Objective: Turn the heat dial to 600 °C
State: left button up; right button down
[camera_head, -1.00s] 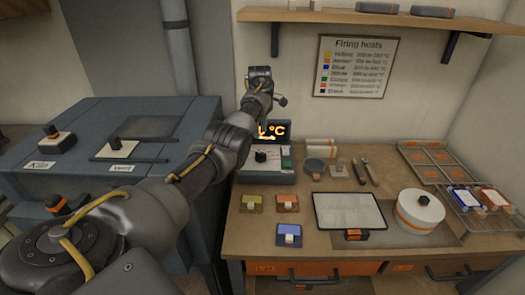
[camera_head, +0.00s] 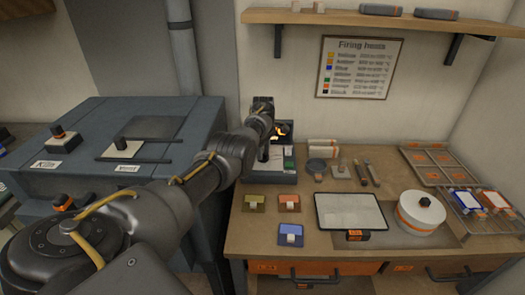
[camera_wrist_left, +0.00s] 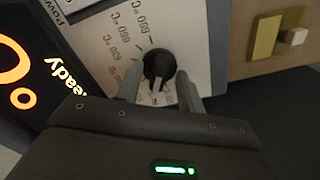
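The heat dial, a black round knob (camera_wrist_left: 158,64), sits on a light panel (camera_wrist_left: 107,40) printed with temperature marks. Its pale pointer line faces the bottom of the left wrist view, toward my gripper; the mark there is partly hidden. My left gripper (camera_wrist_left: 160,83) is open, with one finger on each side of the dial's near edge. Gaps show between the fingers and the knob. In the head view, my left gripper (camera_head: 267,138) is in front of the control box (camera_head: 284,178) and hides the dial and most of its display. My right gripper is not in view.
The lit display (camera_wrist_left: 20,75) reads "Ready" at the left of the wrist view. The blue-grey kiln (camera_head: 60,190) stands left of the bench. Yellow, orange and blue samples (camera_head: 289,239) lie in front of the box. A firing chart (camera_head: 358,68) hangs above.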

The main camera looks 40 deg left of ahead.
pick_arm(q)
grip_shut()
jog(key=shift+a, duration=0.15)
jog(key=shift+m, duration=0.3)
jog(key=m+p, duration=0.1)
jog(key=m, duration=0.3)
jog(key=shift+p, duration=0.35)
jog(key=m, duration=0.4)
jog(key=shift+m+p, duration=0.3)
jog(key=shift+m, duration=1.2)
jog(key=shift+f, duration=0.1)
